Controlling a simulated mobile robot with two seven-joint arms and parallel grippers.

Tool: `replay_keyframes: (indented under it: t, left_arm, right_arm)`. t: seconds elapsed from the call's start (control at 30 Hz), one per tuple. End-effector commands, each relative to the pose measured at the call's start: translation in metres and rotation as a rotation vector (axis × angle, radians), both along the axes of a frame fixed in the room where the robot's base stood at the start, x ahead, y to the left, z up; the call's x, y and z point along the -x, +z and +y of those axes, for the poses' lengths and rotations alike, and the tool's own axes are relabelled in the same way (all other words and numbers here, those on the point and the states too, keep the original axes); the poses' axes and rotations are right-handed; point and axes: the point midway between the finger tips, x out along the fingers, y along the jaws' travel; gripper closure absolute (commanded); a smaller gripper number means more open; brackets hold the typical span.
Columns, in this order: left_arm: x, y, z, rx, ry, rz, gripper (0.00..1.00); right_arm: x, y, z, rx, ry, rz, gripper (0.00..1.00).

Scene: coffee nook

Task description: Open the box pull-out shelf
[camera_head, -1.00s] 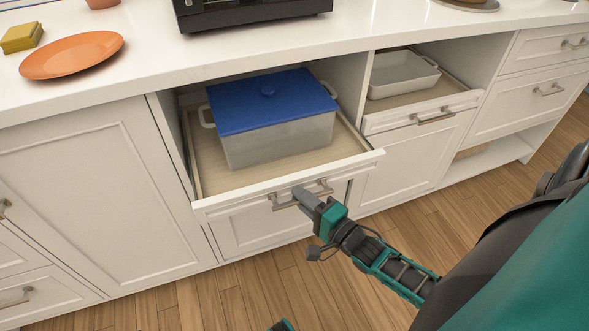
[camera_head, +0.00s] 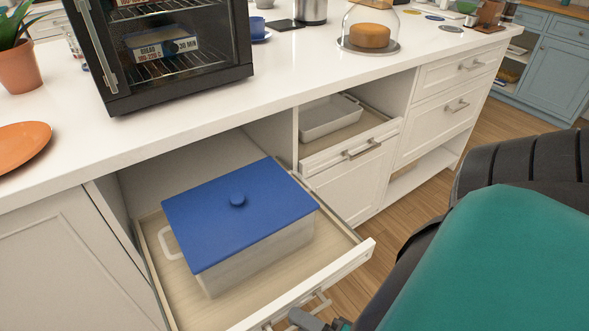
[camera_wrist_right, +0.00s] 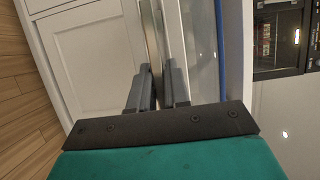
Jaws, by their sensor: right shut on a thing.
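The box pull-out shelf (camera_head: 355,258) stands well out from under the white counter. On it sits a clear box (camera_head: 228,274) with a blue lid (camera_head: 190,222) and white side handles. My right gripper (camera_head: 300,318) is at the shelf's front, at the bottom edge of the head view, mostly cut off. It is shut on the metal bar handle (camera_head: 323,299). The right wrist view shows its two dark fingers (camera_wrist_right: 158,88) closed around the bar (camera_wrist_right: 150,32). My left gripper is not in view.
A second pull-out shelf (camera_head: 383,133) with a white dish (camera_head: 331,118) is to the right. A black oven (camera_head: 178,82), an orange plate (camera_head: 22,142) and a glass-domed cake (camera_head: 370,36) stand on the counter. My arm and body cover the lower right.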

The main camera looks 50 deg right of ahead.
Motion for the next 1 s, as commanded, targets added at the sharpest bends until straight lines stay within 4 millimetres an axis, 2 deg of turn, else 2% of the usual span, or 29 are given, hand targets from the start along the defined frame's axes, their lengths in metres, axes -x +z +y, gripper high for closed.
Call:
replay_keyframes:
  t: [0.4, 0.43, 0.6, 0.87, 1.0]
  left_arm:
    - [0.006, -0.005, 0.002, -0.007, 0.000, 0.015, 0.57]
    - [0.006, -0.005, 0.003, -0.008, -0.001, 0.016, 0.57]
    - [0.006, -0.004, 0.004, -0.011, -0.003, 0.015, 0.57]
    - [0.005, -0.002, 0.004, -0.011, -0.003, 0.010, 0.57]
    - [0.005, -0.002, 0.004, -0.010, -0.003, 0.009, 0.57]
  right_arm:
    - [0.002, 0.000, 0.000, 0.003, 0.002, -0.001, 1.00]
    - [0.002, 0.000, 0.000, 0.003, 0.002, -0.001, 0.81]
    - [0.002, 0.000, 0.000, 0.002, 0.001, -0.001, 0.64]
    - [0.003, 0.000, 0.000, 0.001, 0.001, 0.000, 0.63]
    - [0.014, -0.001, -0.001, 0.001, 0.001, 0.003, 0.63]
